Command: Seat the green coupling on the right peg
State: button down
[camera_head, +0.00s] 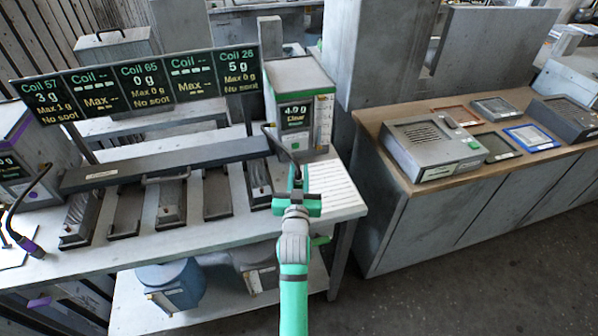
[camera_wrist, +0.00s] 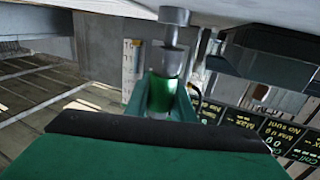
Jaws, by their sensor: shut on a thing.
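My gripper (camera_head: 297,188) is over the right end of the bench and is shut on the green coupling (camera_head: 298,172). A black hose runs from the coupling back to the grey box with green trim. In the wrist view the coupling (camera_wrist: 162,96) is a green band between my fingers, with a grey metal collar (camera_wrist: 167,62) beyond it. A grey stepped metal cylinder (camera_wrist: 174,16) lines up with it; I cannot tell whether it is the peg or part of the coupling. The right peg is not clearly visible in the head view.
The box with green trim (camera_head: 300,98) stands behind my gripper, reading 4.0 g. A dark rail (camera_head: 165,163) and several coil units lie to the left.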

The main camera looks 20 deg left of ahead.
jog(key=shift+f, duration=0.9)
jog(key=c, duration=1.4)
grip_release()
jog(key=shift+w, duration=0.1)
jog(key=shift+c, duration=0.2)
jog(key=shift+a, duration=0.1)
jog(key=shift+f, duration=0.1)
jog(key=v, duration=1.1)
